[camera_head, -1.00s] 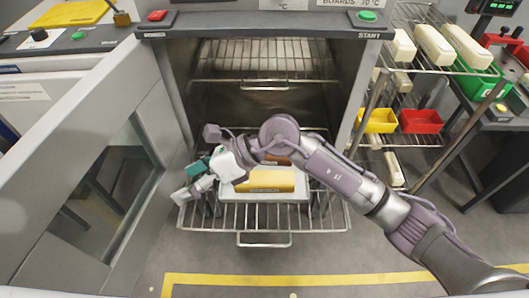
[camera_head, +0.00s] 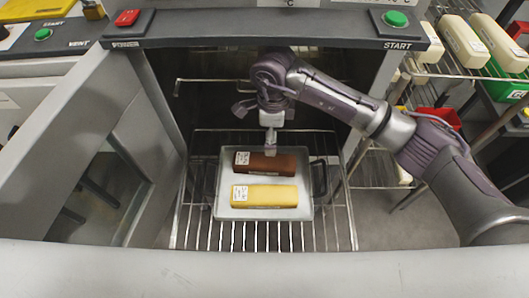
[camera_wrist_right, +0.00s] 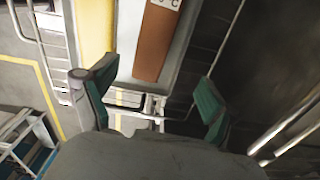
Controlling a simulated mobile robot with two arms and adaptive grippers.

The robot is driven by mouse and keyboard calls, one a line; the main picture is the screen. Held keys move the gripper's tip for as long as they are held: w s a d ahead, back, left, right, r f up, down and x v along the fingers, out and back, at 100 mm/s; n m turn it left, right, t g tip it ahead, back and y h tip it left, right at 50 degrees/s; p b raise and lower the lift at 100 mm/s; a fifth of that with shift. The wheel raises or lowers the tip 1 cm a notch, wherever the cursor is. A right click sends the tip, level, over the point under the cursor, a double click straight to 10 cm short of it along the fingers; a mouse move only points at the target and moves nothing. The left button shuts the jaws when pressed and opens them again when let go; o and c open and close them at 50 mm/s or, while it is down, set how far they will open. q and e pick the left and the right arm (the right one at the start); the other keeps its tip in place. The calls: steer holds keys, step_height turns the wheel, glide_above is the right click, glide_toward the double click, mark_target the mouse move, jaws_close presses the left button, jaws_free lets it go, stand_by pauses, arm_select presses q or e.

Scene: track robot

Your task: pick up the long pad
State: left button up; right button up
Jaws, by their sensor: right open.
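Two long pads lie side by side on a grey tray (camera_head: 305,212): a brown pad (camera_head: 282,163) behind and a yellow pad (camera_head: 272,196) in front, each with a white label. I cannot tell which one the task names. My right gripper (camera_head: 271,143) points down at the brown pad's far edge. In the right wrist view its green-padded fingers (camera_wrist_right: 155,95) are apart and empty. The brown pad (camera_wrist_right: 157,42) lies ahead between the line of the fingers, with the yellow pad (camera_wrist_right: 95,28) to the left. Contact is not visible. My left gripper is out of view.
The tray sits on a pulled-out wire rack (camera_head: 255,238) of the open oven. The open oven door (camera_head: 75,150) stands at the left. Shelves with cream blocks (camera_head: 468,42) and a red bin (camera_head: 440,117) are at the right. A dark handle (camera_head: 320,180) is at the tray's right.

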glide_above(270, 159)
steer(key=f, duration=0.4)
steer(key=shift+w+d+f+p, duration=0.1)
steer(key=shift+w+f+p, duration=0.1)
steer(key=shift+p, duration=0.2)
steer(key=shift+f, duration=0.35)
steer(key=f, duration=0.1)
steer(key=f+p, duration=0.1)
steer(key=f, duration=0.3)
steer(key=shift+s+p, duration=0.3)
steer(key=shift+s, duration=0.05)
steer(key=shift+w+f, duration=0.1)
steer(key=shift+f, duration=0.25)
steer(key=shift+c, duration=1.3)
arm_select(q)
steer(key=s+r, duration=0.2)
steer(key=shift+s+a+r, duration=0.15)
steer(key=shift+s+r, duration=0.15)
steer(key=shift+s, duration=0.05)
arm_select(e)
steer(key=c, duration=1)
steer(key=shift+r, duration=0.1)
